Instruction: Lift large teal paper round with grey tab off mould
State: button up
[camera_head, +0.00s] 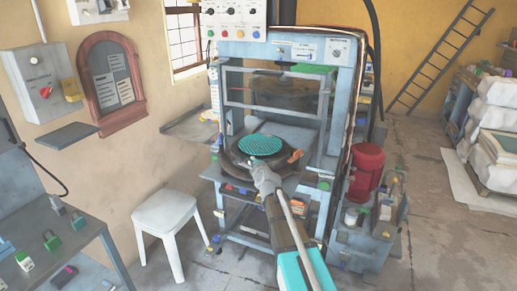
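The large teal paper round (260,143) lies on the dark round mould (236,172) in the blue-grey press. Its surface looks like a patterned grid. My gripper (257,163) is at the front edge of the round, over the near part of the mould, reaching in from the lower right. The fingers are too small to tell whether they are open or shut, or whether they touch the round. I cannot make out the grey tab; the gripper covers that part of the edge.
The press frame (351,95) stands around the mould, with an upper plate above it. An orange-brown piece (296,156) is right of the round. A white stool (165,214) stands front left, a red cylinder (366,170) right.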

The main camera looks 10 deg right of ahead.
aim_at(244, 156)
jog(key=b+x, duration=0.1)
jog(key=x, duration=0.6)
jog(key=shift+w+f, duration=0.1)
jog(key=shift+w, duration=0.2)
jog(key=shift+b+x, duration=0.7)
jog(key=shift+x, duration=1.95)
jog(key=shift+a, duration=0.15)
grip_shut()
